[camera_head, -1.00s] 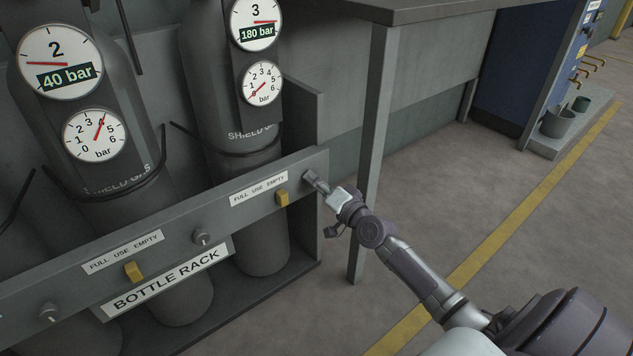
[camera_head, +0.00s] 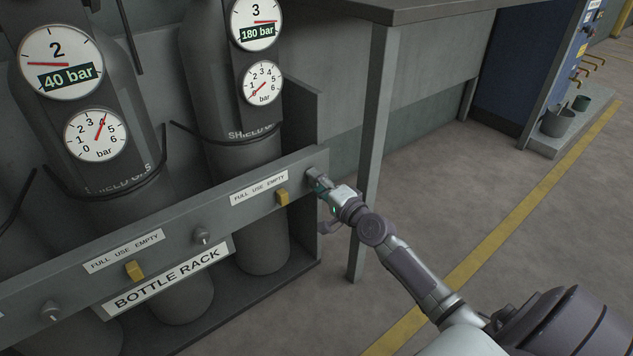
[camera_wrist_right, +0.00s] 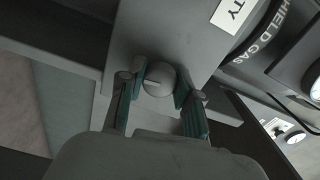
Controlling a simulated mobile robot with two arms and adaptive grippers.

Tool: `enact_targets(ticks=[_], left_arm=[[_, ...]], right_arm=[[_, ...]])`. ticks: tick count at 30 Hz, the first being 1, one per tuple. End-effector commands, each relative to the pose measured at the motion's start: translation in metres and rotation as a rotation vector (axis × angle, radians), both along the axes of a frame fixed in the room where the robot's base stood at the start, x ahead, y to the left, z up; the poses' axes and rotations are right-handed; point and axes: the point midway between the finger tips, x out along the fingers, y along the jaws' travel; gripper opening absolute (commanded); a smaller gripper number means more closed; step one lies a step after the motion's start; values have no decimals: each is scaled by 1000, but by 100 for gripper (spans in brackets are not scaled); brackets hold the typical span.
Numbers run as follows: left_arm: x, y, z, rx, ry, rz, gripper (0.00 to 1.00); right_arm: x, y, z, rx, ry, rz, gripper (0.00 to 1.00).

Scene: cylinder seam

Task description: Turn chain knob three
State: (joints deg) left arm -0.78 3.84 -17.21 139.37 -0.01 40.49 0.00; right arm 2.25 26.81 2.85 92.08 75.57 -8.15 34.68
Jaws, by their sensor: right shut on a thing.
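Chain knob three (camera_head: 311,173) is a small grey knob at the right end of the rack's front rail, beside the bottle marked 3. My right gripper (camera_head: 318,182) is at it and partly covers it in the head view. In the right wrist view the knob (camera_wrist_right: 158,80) is a round grey knob with a light slot mark. The right gripper's fingers (camera_wrist_right: 160,92) stand on either side of it, shut on it. My left gripper is not in view.
The bottle rack rail (camera_head: 100,263) carries two other grey knobs (camera_head: 201,236) and yellow sliders (camera_head: 282,197). A grey table leg (camera_head: 372,150) stands close behind my right gripper. The floor to the right (camera_head: 480,210) is clear.

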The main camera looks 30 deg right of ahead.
Motion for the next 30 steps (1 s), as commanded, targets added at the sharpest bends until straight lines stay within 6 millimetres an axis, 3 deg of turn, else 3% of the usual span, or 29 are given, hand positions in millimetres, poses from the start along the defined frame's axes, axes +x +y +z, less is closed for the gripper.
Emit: enact_targets(ticks=[8, 9, 13, 23, 30], left_arm=[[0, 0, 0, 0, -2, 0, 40], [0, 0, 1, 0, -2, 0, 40], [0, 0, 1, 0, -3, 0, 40], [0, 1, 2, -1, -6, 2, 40], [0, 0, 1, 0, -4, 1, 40]], right_arm=[[0, -1, 0, -1, 1, -3, 0], [0, -1, 0, -1, 1, -3, 39], [0, -1, 0, -1, 1, -2, 60], [-2, 0, 0, -2, 1, -1, 60], [-32, -3, -2, -3, 4, 0, 60]])
